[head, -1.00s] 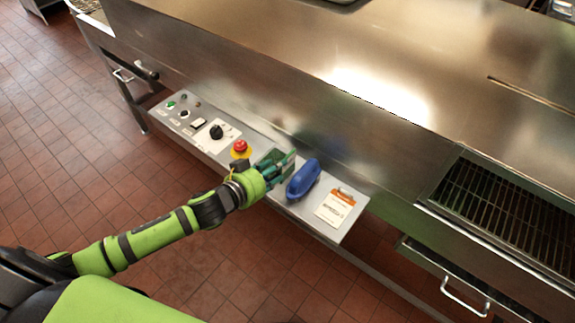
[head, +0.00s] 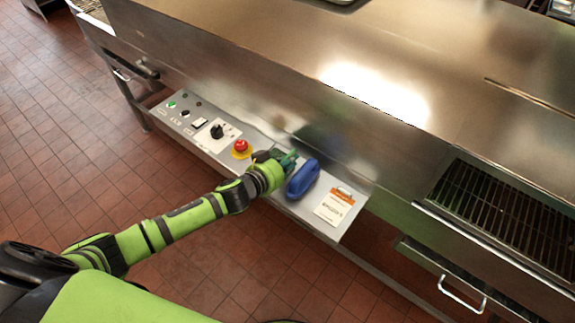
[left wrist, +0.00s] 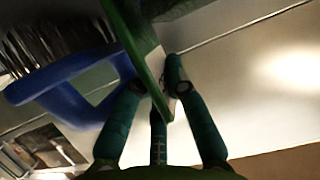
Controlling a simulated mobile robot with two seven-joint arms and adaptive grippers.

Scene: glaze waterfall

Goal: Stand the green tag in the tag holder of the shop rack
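My left gripper (head: 285,161) is over the grey shelf panel, between the red button and a blue object. In the left wrist view, its teal fingers (left wrist: 160,95) close around a flat green piece with a pale edge, which looks like the green tag (left wrist: 137,42). The tag stands on edge between the fingers and runs out of the top of the picture. In the head view the hand mostly hides it. I cannot make out the tag holder or the shop rack in either view. My right gripper is not in view.
The blue object (head: 303,179) lies just right of the hand. Beyond it is a white card with an orange top (head: 335,206). A red button (head: 240,146) and a black knob (head: 217,131) are to the left. A steel wall (head: 250,90) rises behind the panel.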

